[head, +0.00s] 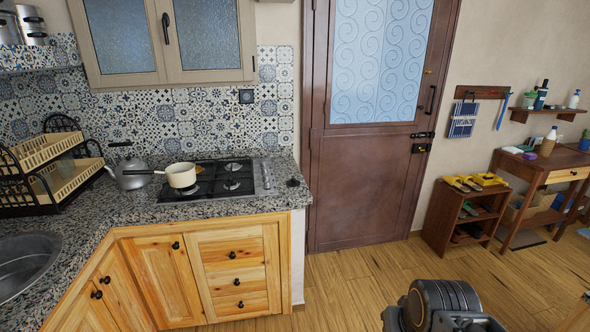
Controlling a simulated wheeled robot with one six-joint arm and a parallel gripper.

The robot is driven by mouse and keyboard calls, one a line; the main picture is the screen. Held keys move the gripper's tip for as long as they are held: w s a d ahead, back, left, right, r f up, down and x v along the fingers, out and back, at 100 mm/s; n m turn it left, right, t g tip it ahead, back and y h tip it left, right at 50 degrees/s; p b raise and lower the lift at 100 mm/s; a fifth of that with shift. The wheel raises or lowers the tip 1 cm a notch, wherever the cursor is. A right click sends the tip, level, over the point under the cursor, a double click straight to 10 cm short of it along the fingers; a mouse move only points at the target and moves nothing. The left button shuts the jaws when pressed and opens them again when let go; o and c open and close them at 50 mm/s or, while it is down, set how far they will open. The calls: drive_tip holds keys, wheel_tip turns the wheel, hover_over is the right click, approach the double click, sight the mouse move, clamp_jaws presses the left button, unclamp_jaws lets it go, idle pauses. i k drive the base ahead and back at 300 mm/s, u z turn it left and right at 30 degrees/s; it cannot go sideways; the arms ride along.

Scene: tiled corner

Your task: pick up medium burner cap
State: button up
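A small dark round piece (293,182) lies on the granite counter just right of the hob. It looks like a loose burner cap, but it is too small here to be sure of its size. The gas hob (215,180) has black grates, with burners partly visible beneath them. A piece of my arm shows at the bottom right, over the floor and well away from the counter. My gripper's fingers are not in view.
A grey kettle (131,174) stands left of the pot, with a dish rack (50,170) beyond it. A sink (28,262) is at far left. Wooden cabinets (228,265) front the counter. The floor before the door (365,190) is clear; a shoe rack (462,213) stands right.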

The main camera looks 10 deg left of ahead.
sight(293, 182)
drive_tip(key=u, duration=0.45)
drive_tip(key=i, duration=2.35)
drive_tip(key=u, duration=0.45)
